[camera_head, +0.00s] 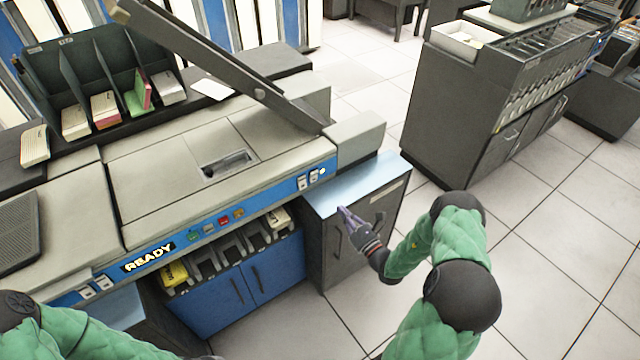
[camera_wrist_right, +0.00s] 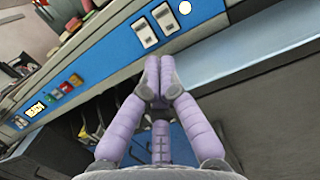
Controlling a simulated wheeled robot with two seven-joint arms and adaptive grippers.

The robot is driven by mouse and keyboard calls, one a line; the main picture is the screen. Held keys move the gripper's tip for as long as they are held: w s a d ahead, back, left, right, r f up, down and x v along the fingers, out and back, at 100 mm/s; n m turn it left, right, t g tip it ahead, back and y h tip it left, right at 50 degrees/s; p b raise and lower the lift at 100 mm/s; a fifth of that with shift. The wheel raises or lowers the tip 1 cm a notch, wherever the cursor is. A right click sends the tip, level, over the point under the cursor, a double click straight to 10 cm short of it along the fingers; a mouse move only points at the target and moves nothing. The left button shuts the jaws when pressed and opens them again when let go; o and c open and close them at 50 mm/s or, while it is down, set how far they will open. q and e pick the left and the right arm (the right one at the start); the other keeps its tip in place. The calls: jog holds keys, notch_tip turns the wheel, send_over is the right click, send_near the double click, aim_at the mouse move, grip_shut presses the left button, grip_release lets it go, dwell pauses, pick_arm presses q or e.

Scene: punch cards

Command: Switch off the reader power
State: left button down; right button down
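The card reader's blue control strip (camera_head: 262,201) carries two white rocker switches (camera_head: 308,183) at its right end, beside a small lit round lamp (camera_head: 322,171). The right wrist view shows the rocker switches (camera_wrist_right: 155,25) and the lamp (camera_wrist_right: 185,7) close up. I cannot read which switch is the power. The READY sign (camera_head: 149,257) is lit. My right gripper (camera_head: 343,212) is just in front of and below the switches. In the right wrist view its purple fingertips (camera_wrist_right: 160,78) are together and empty, apart from the switches. My left gripper is out of view; only its arm shows.
A second pair of white switches (camera_head: 95,285) sits at the strip's left end. Coloured buttons (camera_head: 223,220) are between. Another machine (camera_head: 470,110) stands behind at right; floor between is clear.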

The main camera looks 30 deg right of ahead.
aim_at(314, 176)
jog(key=w+b, duration=0.1)
jog(key=w, duration=0.3)
jog(key=w+r+b, duration=0.1)
jog(key=w, duration=0.4)
jog(key=w+a+r+b, duration=0.1)
jog(key=w+b, duration=0.1)
jog(key=w, duration=0.2)
jog(key=shift+w+a, duration=0.1)
jog(key=shift+w, duration=0.3)
